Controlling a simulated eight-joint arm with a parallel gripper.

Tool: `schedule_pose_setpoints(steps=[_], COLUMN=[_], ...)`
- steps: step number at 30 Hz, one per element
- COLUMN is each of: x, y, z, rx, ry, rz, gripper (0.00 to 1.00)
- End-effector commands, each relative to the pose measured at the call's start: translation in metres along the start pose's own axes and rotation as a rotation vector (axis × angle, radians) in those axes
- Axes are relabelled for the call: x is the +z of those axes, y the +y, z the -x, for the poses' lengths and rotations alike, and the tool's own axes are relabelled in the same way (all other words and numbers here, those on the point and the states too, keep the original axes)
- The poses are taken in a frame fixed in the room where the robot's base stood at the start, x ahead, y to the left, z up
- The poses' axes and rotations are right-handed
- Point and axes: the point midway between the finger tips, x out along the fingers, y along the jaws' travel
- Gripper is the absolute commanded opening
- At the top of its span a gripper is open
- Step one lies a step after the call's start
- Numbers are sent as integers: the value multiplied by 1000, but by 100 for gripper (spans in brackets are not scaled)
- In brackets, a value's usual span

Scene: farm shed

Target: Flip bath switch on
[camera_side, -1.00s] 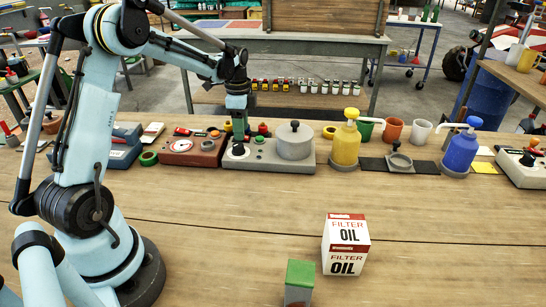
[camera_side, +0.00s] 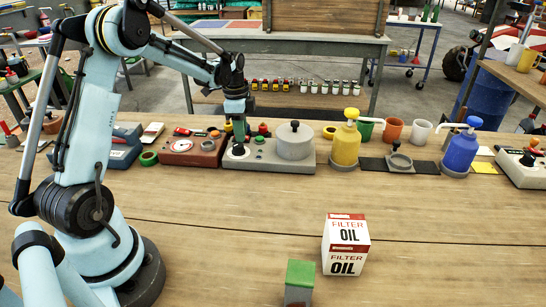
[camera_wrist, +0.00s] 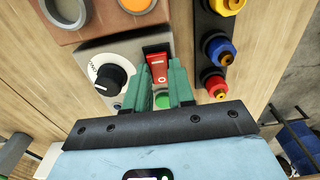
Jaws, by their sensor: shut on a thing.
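The bath is a grey unit (camera_side: 268,164) with a black knob and a lidded round pot, behind the oil box in the side view. The wrist view shows part of its grey panel (camera_wrist: 122,50), a black dial (camera_wrist: 113,78) and a red rocker switch (camera_wrist: 158,70) in a dark frame. My gripper (camera_wrist: 159,72) points down with its green fingers on either side of the red switch, shut on it. In the side view my gripper (camera_side: 238,128) is over the unit's left part, and the switch is hidden there. A green button (camera_wrist: 162,99) shows between the fingers.
A red-brown box (camera_side: 188,158) with a gauge stands left of the bath. A yellow pump bottle (camera_side: 346,146) and a blue one (camera_side: 460,152) stand to its right. An oil filter box (camera_side: 346,235) sits in front. The wooden bench between is clear.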

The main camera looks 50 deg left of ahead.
Motion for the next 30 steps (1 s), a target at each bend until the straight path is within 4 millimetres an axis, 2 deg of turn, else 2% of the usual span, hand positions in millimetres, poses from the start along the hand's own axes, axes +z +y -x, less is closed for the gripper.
schedule_pose_setpoints(steps=[6,14,15,19,30], x=[3,2,2,2,3], y=[0,0,0,0,0], z=[0,0,0,0,5], rx=[0,0,0,0,-1], ry=[89,91,91,90,90], rz=[1,-1,-1,0,0], gripper=[0,0,29,49,49])
